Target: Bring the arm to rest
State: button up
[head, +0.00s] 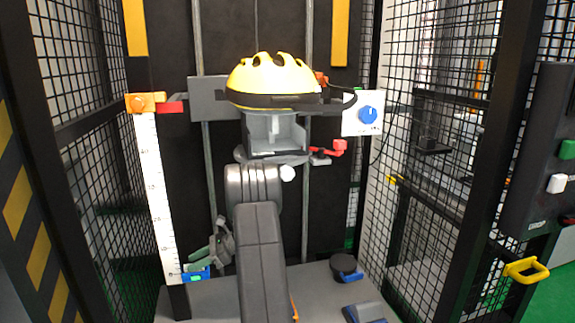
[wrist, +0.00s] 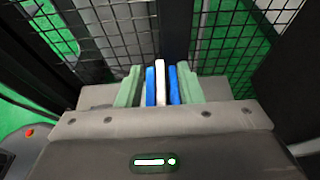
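My gripper (head: 207,255) hangs low in the head view, left of my grey arm, near the foot of the white ruler. In the wrist view its two green fingers (wrist: 159,88) stand apart. Blue and white upright strips (wrist: 160,84) show between them, with gaps beside the fingers. I cannot tell how far beyond the fingers these strips are. In the head view a blue block (head: 196,275) sits at the ruler's foot, close to the fingertips.
A yellow helmet (head: 272,80) sits on the grey carriage (head: 275,132) above my arm. The white ruler (head: 156,195) stands left. A white box with a blue knob (head: 367,114) is right. Black mesh walls (head: 430,110) enclose both sides. A dark round pad (head: 345,265) lies on the base.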

jog(key=shift+x, duration=0.9)
jog(key=shift+r, duration=0.4)
jog(key=shift+d, duration=0.1)
